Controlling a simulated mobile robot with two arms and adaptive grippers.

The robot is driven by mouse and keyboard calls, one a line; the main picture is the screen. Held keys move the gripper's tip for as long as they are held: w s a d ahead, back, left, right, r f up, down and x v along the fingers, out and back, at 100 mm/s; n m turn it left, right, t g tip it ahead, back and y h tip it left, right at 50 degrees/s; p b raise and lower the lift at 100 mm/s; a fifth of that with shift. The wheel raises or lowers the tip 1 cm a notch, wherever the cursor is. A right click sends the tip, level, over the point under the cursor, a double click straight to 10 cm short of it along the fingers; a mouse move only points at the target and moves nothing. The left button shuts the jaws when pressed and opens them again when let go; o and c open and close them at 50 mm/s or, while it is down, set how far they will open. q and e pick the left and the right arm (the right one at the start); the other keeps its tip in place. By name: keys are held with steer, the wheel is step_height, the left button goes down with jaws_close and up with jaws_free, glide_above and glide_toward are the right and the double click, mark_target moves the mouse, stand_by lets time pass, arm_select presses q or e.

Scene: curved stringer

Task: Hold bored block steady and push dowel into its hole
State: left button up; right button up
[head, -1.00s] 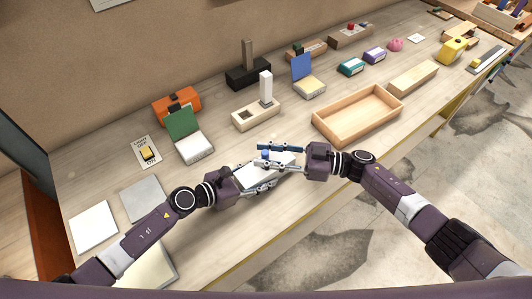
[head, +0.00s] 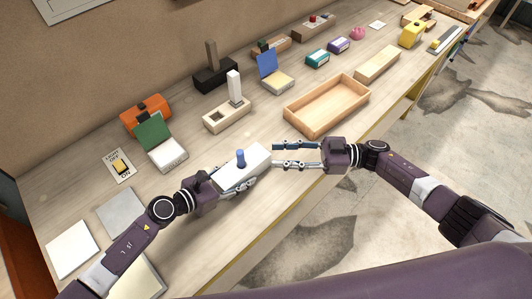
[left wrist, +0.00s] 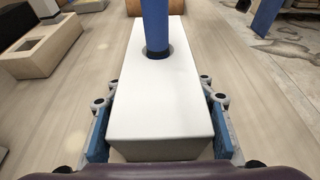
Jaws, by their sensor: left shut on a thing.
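The white bored block (head: 256,163) lies on the bench in my left gripper (head: 236,177). That gripper is shut on the block's sides, one finger along each side, as the left wrist view also shows for the block (left wrist: 155,105). The blue dowel (head: 241,157) stands upright in the hole in the block's top. In the left wrist view, the dowel (left wrist: 155,25) rises from a dark round hole rim; its depth inside is hidden. My right gripper (head: 296,156) is open and empty, just right of the block and apart from the dowel.
A wooden tray (head: 293,114) stands behind my right gripper. A wooden block with a white peg (head: 235,87), a green-lidded box (head: 165,153) and a blue-lidded box (head: 277,84) stand farther back. Flat pads (head: 121,214) lie at left. The bench's front edge is close.

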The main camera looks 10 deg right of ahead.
mark_target(226, 181)
stand_by(0.3)
arm_select(q)
steer(key=o, duration=2)
steer(key=shift+v, duration=2.5)
steer(key=v, duration=1.1)
steer(key=shift+s+a+f, duration=0.1)
steer(key=shift+f, duration=0.05)
steer(key=shift+s+a+r, duration=0.2)
steer(key=shift+a, duration=0.1)
